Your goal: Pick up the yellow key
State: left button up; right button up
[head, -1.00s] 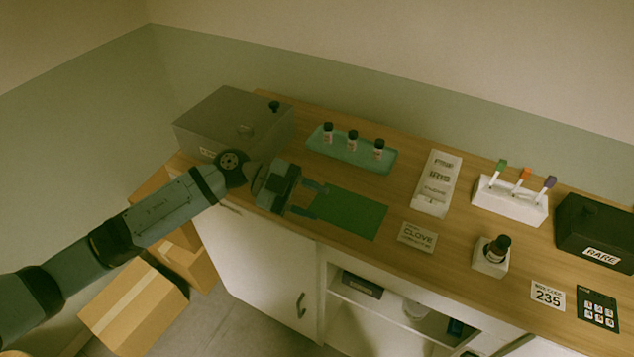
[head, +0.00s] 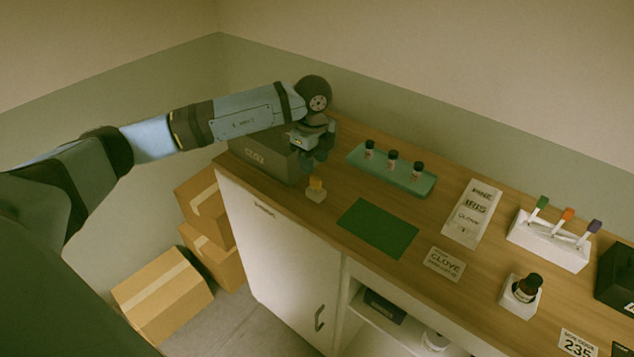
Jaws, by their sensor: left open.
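My left gripper (head: 315,163) points down just behind and above the yellow piece, beside the grey box. Its jaws are open and appear empty. It looks apart from the yellow piece. My right gripper is not in the head view.
The grey box (head: 262,158) stands left of the gripper, partly behind my arm. A teal tray (head: 428,188) with three small bottles lies at the back. A green mat (head: 377,228) is bare. A rack (head: 545,243) holds green, orange and purple sticks. A bottle (head: 527,287) stands in a white holder.

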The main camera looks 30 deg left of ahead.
aim_at(316, 178)
pick_arm(q)
jog(key=shift+d+f+p, duration=0.15)
jog(key=shift+f+p, duration=0.25)
jog(key=shift+f, duration=1.35)
jog(key=shift+d+f+p, duration=0.15)
jog(key=shift+f+p, duration=0.2)
jog(key=shift+f, duration=1.4)
grip_shut()
